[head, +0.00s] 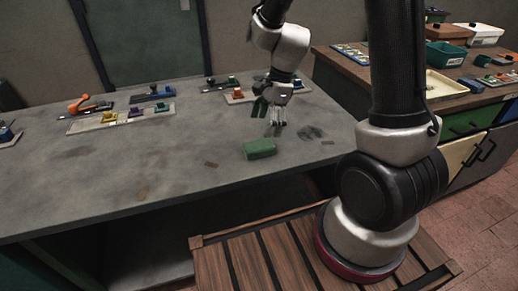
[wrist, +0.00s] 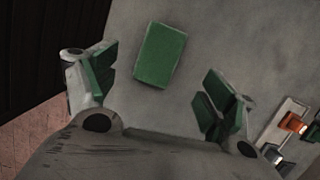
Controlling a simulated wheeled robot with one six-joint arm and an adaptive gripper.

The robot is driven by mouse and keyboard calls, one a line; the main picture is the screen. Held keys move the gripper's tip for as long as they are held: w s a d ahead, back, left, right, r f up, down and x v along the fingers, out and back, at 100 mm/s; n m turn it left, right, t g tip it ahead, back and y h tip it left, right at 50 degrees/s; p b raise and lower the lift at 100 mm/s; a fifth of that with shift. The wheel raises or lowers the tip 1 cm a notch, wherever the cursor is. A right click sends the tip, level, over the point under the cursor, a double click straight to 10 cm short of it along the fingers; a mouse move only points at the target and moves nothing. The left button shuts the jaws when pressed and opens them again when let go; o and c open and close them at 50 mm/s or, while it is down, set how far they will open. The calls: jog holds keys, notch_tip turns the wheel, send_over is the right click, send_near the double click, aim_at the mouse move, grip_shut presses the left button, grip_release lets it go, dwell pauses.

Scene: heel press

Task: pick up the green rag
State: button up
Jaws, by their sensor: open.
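The green rag (head: 259,148) is a small folded block lying on the grey table (head: 150,183), near its front edge. In the wrist view the rag (wrist: 160,54) shows whole, beyond and between my spread fingers. My gripper (head: 272,120) is above the table, just behind and a little right of the rag in the head view. In the wrist view my gripper (wrist: 155,92) is open with its green-padded fingers wide apart and nothing between them. The rag is apart from the fingers. How high the fingers are above the table is hard to tell.
A strip with coloured knobs (head: 121,118) and an orange-handled clamp (head: 88,105) stand at the left back. Another fixture with knobs (head: 238,96) is just behind my gripper. A wooden cabinet (head: 400,62) with bins stands right. The table around the rag is clear.

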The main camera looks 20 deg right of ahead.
aim_at(259, 145)
jog(key=shift+f+m, duration=0.1)
jog(key=shift+m, duration=0.3)
jog(key=shift+a+f, duration=0.1)
jog(key=shift+f, duration=0.2)
jog(key=x, duration=0.7)
jog(key=shift+w+d, duration=0.1)
jog(key=shift+d, duration=0.1)
jog(key=c, duration=1.1)
